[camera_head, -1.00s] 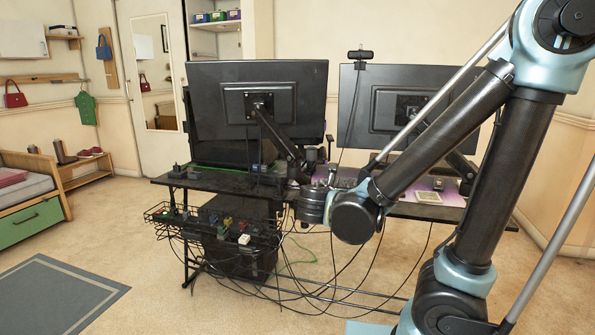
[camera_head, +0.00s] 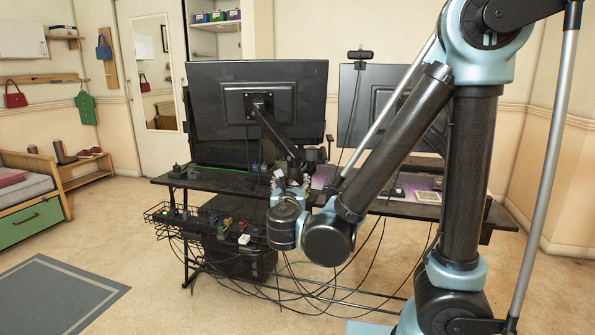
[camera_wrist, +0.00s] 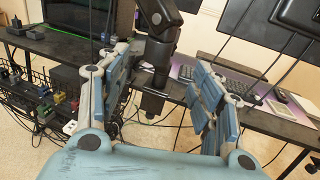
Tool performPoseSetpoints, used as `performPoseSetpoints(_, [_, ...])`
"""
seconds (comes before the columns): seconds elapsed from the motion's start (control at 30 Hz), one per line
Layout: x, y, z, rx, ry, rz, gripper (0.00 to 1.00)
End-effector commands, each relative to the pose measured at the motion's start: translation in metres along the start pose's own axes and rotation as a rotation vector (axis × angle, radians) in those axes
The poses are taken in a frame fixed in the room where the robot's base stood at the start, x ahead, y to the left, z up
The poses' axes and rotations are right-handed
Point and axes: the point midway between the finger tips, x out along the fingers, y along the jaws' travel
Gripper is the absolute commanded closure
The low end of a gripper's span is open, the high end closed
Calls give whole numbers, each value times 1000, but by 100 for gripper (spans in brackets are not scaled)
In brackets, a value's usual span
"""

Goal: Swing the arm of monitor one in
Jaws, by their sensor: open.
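Two black monitors show their backs in the head view, one at left (camera_head: 225,92) and one at right (camera_head: 362,100), the right one partly behind my arm. The left monitor's black arm (camera_head: 270,128) slopes from its back mount down to the right, to the desk's near edge. My gripper (camera_head: 287,180) is at the lower end of that arm. In the wrist view my gripper (camera_wrist: 163,68) is open, with its fingers on either side of the black monitor arm (camera_wrist: 157,55) and its post. I cannot tell whether a finger touches it.
The dark desk (camera_head: 225,183) carries a keyboard (camera_wrist: 222,80) on a purple mat. A wire cable basket (camera_head: 160,213) with plugs hangs on its near side, and loose cables dangle below. Carpet is clear at the lower left, by the grey rug (camera_head: 55,295).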

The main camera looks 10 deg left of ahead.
Motion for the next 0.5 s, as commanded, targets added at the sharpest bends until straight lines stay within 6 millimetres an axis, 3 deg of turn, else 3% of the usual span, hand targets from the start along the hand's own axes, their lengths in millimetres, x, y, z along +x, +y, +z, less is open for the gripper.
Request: performPoseSetpoints(0.5, [61, -1, 0, 1, 0, -3, 40])
